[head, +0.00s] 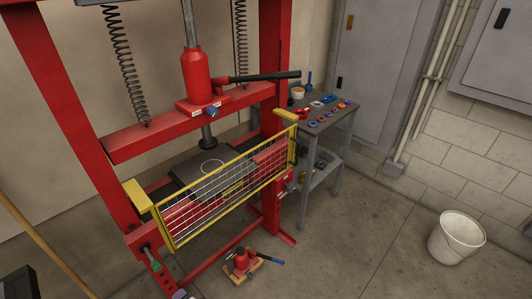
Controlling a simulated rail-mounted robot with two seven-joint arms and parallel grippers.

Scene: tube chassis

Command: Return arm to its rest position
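Neither of my grippers can be made out in the head view, and no arm of mine is clearly seen. A red hydraulic press (185,128) fills the left and middle of the view. Its red bottle jack (196,80) sits on the crossbeam, with a dark lever (262,76) pointing right. A yellow-framed mesh guard (225,190) stands across the front of the press bed (200,172).
A grey side table (322,120) with small coloured parts stands right of the press. A small red jack (241,262) is on the floor in front. A white bucket (456,238) stands at right. Grey cabinets (385,75) line the wall. The floor between is clear.

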